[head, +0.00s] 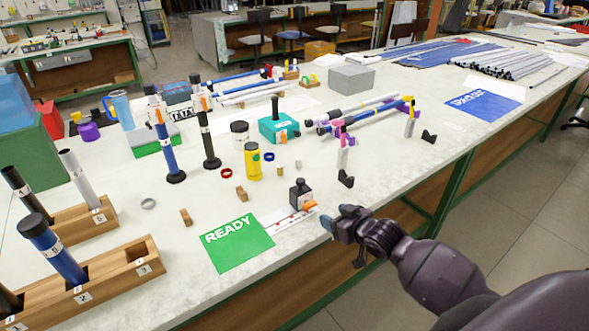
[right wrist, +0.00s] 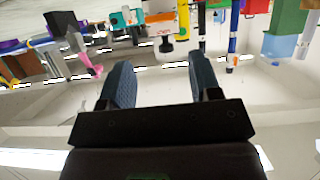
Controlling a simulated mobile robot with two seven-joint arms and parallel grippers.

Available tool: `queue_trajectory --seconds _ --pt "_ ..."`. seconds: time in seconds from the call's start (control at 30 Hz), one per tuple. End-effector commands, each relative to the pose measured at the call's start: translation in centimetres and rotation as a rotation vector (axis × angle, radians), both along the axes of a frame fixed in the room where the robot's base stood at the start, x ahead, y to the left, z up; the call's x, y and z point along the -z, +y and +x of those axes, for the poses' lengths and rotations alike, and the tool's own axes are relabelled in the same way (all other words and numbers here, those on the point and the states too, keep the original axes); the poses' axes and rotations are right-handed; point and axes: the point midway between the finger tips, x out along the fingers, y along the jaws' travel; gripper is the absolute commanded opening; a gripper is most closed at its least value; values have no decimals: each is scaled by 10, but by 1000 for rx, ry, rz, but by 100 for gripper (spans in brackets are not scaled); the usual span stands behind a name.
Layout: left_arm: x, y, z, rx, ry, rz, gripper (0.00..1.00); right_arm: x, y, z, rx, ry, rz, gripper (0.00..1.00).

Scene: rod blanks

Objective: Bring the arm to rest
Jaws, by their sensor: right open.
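My right gripper (head: 340,217) hangs at the front edge of the white worktable (head: 375,200), with its arm coming in from the lower right. In the right wrist view its two blue-grey fingers (right wrist: 161,68) stand wide apart with nothing between them. A small dark block with an orange tip (head: 300,194) sits on the table just left of the fingers, apart from them as far as I can tell. The wrist view looks upside down, with tabletop items beyond the fingers. My left gripper does not show.
A green READY sheet (head: 237,243) lies left of my right gripper. Wooden racks with upright rods (head: 150,250) stand at the left. Rods on purple and black supports (head: 345,160) lie behind the gripper. Floor (head: 510,210) is open beyond the table's right edge.

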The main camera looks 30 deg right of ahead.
Motion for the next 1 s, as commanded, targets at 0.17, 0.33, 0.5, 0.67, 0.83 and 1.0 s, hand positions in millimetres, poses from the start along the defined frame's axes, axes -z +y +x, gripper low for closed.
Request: queue_trajectory --seconds 0.17,0.33,0.5,0.67,0.83,1.0 --pt "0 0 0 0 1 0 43 0 0 0 -1 0 -3 57" --pt "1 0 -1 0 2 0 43 -5 1 1 -33 -23 -88 57" --pt "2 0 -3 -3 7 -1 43 5 32 -19 -81 -56 -198 57" --pt "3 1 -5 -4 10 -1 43 33 61 -61 -78 -28 -214 57" --pt "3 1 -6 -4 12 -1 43 66 93 -121 -37 42 -176 57" --pt "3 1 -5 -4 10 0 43 92 111 -171 24 124 -104 57"
